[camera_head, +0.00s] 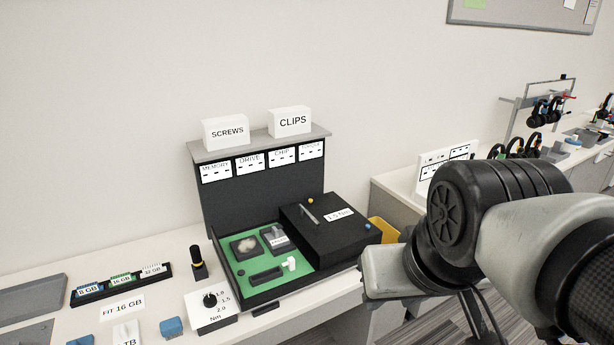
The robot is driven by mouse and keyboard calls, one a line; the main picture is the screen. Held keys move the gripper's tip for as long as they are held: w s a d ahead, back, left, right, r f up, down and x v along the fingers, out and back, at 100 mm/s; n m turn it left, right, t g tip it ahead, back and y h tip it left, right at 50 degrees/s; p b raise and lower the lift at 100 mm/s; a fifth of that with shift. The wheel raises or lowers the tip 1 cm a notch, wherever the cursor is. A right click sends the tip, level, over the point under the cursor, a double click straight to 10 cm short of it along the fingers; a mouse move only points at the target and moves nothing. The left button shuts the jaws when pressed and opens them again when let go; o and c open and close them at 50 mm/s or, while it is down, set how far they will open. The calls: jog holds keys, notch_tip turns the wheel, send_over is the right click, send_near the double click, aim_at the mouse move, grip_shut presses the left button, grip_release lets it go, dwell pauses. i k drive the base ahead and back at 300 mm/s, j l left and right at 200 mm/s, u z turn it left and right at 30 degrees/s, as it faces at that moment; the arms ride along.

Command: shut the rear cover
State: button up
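A black case (258,299) stands on the white bench with its left part open, showing a green board. A flat black panel (345,236) with a bar handle (309,214) and a "1.5 Nm" label covers its right part. This panel may be the rear cover; I cannot tell for sure. Orange and blue knobs sit at its corners. On the green board (244,285) are a square part with a pale patch (244,246), a grey chip-like part (275,238) and a small white piece (290,263).
A dark rack with several labels (262,195) rises behind the case, topped by SCREWS (226,132) and CLIPS (289,121) boxes. A torque dial box (211,311), a screwdriver-like tool (198,263) and a memory rack (122,286) stand left. A yellow bin (384,231) is right.

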aim_at(336, 232)
jog(key=i+l+z, duration=0.15)
jog(key=i+l, duration=0.3)
jog(key=i+l+z, duration=0.1)
jog(key=i+l, duration=0.25)
jog(key=i, duration=0.25)
jog(key=i+l+z, duration=0.15)
jog(key=i+l, duration=0.15)
jog(key=i, duration=0.25)
